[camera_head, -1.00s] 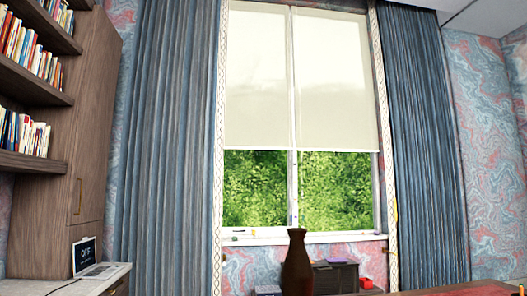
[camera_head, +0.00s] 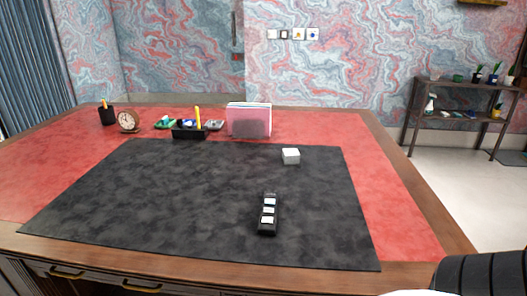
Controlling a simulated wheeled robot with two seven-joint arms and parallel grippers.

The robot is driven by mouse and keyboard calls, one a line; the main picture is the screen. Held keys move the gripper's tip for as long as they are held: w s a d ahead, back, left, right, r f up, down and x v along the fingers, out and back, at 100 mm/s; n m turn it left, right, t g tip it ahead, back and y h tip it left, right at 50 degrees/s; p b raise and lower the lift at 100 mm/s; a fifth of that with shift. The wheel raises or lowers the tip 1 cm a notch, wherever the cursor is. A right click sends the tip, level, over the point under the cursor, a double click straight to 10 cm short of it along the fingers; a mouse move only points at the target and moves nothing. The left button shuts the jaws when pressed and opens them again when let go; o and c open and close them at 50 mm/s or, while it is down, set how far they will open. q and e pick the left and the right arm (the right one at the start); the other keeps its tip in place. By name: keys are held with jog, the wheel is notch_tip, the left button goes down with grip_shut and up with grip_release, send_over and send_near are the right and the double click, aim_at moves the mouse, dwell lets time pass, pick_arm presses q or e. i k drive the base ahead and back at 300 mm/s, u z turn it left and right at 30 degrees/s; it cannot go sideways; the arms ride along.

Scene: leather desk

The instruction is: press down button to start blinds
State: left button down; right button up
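A slim black remote (camera_head: 262,228) with white buttons lies on the dark desk mat (camera_head: 170,190), right of the mat's middle. Its long side points away from me, and the marks on its buttons are too small to read. Neither my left gripper nor my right gripper shows.
A small white box (camera_head: 291,157) sits on the mat behind the remote. A pink file holder (camera_head: 249,121), black organizer (camera_head: 189,132), clock (camera_head: 128,122) and pen cup (camera_head: 107,116) line the desk's back. The mat around the remote is clear. A shelf (camera_head: 462,121) stands right.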

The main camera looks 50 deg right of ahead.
aim_at(268, 202)
jog(key=z, duration=1.55)
